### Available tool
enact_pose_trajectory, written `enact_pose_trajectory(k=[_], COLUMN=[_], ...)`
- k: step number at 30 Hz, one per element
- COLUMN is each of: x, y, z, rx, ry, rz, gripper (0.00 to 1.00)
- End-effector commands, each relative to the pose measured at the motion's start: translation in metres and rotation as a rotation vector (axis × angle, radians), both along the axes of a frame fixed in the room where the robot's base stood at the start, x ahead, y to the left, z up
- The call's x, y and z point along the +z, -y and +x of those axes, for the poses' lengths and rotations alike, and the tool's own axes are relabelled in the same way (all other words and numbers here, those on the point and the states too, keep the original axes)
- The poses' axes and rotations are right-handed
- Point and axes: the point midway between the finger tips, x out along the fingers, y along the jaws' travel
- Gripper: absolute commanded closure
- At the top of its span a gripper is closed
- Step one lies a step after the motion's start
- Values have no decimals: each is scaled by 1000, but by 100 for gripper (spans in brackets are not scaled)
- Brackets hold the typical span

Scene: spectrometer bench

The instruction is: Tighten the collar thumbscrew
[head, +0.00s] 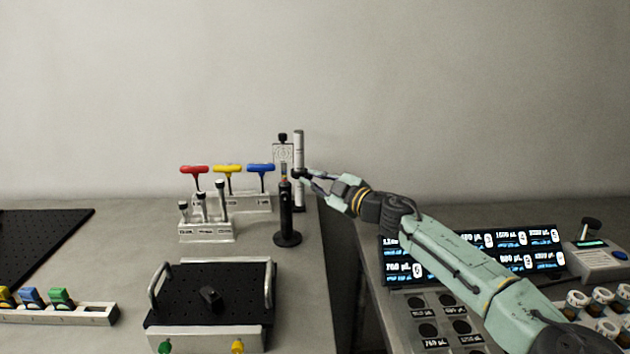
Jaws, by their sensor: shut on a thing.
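A slim silver post (299,148) stands upright at the back right of the bench. A small dark collar part with its thumbscrew (296,174) shows partway up the post; its details are too small to make out. My gripper (303,175) reaches in from the right at that height, its fingers closed on the dark thumbscrew. The fingertips and the thumbscrew overlap, so the exact contact is hidden. A black stand (287,215) with a round base is just in front and to the left of the post.
Red (194,169), yellow (228,168) and blue (261,168) T-handle tools stand in a rack on the left. A black breadboard tray (180,312) with handles is at the front. A dark gap separates the benches; the right one holds a labelled panel (530,238) and vials (607,328).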

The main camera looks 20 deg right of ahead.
Motion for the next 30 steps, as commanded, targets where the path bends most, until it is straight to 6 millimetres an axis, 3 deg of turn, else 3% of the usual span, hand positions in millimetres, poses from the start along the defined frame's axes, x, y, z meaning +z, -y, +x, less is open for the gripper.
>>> enact_pose_trajectory(k=[20, 21, 30], x=[-2, -2, -1], y=[0, 0, 0], z=[0, 0, 0], rx=[1, 1, 1], ry=[-29, -29, -27], rz=[58, 58, 58], gripper=[100, 86, 66])
